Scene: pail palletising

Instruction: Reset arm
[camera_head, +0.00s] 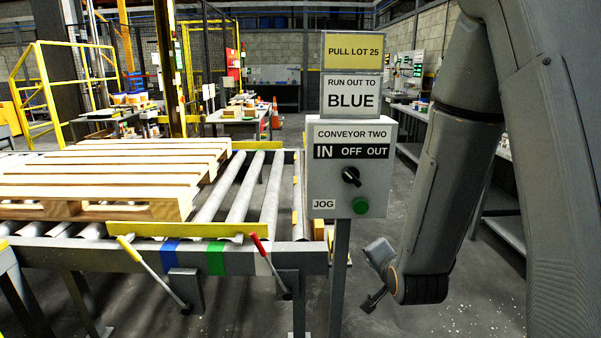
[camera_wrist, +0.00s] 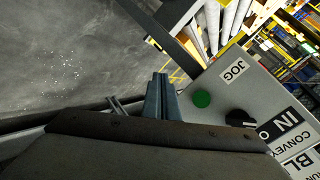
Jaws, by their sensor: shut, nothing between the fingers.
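My arm hangs folded down at the right of the head view. My gripper (camera_wrist: 162,92) shows in the wrist view with its blue-grey fingers together and empty. In the head view the wrist end is low, right of the control box post, and the fingertips are hard to make out. The conveyor control box (camera_head: 350,205) has a black selector knob (camera_head: 351,176) and a green jog button (camera_head: 360,205). In the wrist view the green button (camera_wrist: 202,98) and knob (camera_wrist: 238,119) lie right of the fingers, apart from them.
A wooden pallet (camera_head: 110,180) sits on the roller conveyor (camera_head: 242,195) at left. A yellow-handled lever (camera_head: 150,270) and a red-handled lever (camera_head: 268,257) stand at its front, near blue, green and white bands. Signs above the box read "PULL LOT 25" and "RUN OUT TO BLUE". Benches line the right.

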